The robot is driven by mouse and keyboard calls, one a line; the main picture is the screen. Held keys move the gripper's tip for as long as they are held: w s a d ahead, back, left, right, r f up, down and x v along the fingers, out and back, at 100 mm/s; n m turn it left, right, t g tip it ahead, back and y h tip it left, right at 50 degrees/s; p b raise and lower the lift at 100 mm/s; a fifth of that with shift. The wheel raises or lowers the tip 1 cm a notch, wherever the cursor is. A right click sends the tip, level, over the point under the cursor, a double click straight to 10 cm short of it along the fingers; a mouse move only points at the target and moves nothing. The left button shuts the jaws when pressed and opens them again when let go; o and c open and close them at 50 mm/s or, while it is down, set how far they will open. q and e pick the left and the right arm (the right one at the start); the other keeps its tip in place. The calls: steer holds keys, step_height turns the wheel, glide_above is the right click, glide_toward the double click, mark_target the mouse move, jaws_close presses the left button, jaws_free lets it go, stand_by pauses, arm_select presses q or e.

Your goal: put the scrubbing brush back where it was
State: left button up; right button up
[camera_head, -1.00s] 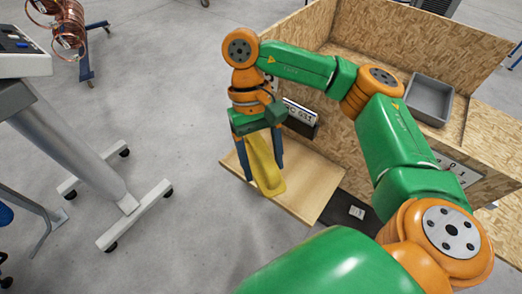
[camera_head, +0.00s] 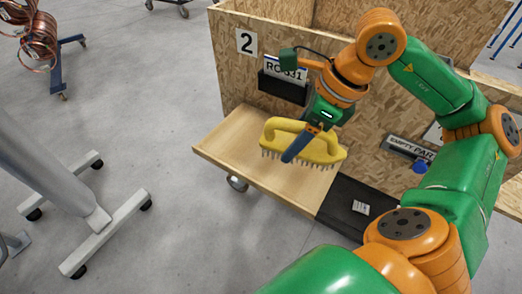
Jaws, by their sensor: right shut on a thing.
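The yellow scrubbing brush (camera_head: 322,148) is in my right gripper (camera_head: 303,142), above the light wooden shelf board (camera_head: 228,136). The gripper is shut on the brush's handle, with one dark blue finger across its front. The grey bristles point down, and the brush lies roughly level, its right end a little lower. I cannot tell how large the gap to the board is. My left gripper is not in view.
A chipboard crate wall (camera_head: 232,72) with a number 2 sign and a black label holder (camera_head: 283,88) stands behind the board. A black mat (camera_head: 352,206) lies to the right. A grey stand (camera_head: 75,200) is at left, with copper coils (camera_head: 40,40) behind.

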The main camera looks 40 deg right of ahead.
steer(key=shift+s+d+f+m+h+b, duration=0.1)
steer(key=shift+d+f+m+h+b, duration=0.1)
steer(key=shift+f+m, duration=0.2)
steer(key=shift+d+f+m+h+b, duration=0.1)
steer(key=shift+f+m+h+b, duration=0.1)
steer(key=shift+f+m, duration=0.15)
steer(key=shift+r+m+t, duration=0.2)
steer(key=shift+m+t, duration=0.2)
steer(key=shift+m, duration=0.15)
steer(key=w+p, duration=0.2)
steer(key=p, duration=0.1)
steer(key=w+p, duration=0.1)
steer(key=shift+w+a+p, duration=0.25)
steer(key=shift+w+p, duration=0.1)
steer(key=w, duration=0.1)
steer(key=w+f+p, duration=0.1)
steer(key=shift+w+f, duration=0.25)
steer(key=shift+w, duration=0.15)
steer(key=w+f+p, duration=0.1)
steer(key=w+f, duration=0.6)
steer(key=shift+a+f, duration=0.1)
steer(key=shift+f, duration=0.15)
steer(key=f, duration=0.3)
steer(key=shift+w+f+p, duration=0.25)
steer(key=shift+f+p, duration=0.1)
steer(key=shift+f, duration=0.05)
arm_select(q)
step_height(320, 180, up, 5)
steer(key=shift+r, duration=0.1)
